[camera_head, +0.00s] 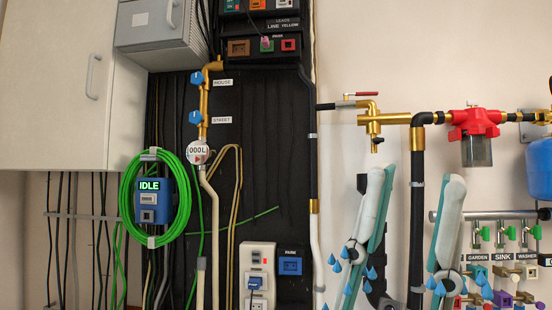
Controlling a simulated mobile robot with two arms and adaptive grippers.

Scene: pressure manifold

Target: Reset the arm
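My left gripper (421,177) shows at the lower right of the head view. Its two long white and teal fingers stand wide apart and point up, tilted a little to the right. Nothing shows held between them. The gripper stands in front of a black vertical pipe (417,225), which shows between the fingers; I cannot tell the distance to it. Blue drop shapes (371,272) show around the lower part of both fingers. The gripper's base and the arm behind it are cut off by the lower edge. My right gripper is not in view.
A brass tap (370,118) and a red filter (475,122) are above the fingers. Small valves (505,234) are at right. A green hose coil (127,205) surrounds a blue IDLE box (149,199) at left. A meter (198,152) hangs on the black panel (265,150).

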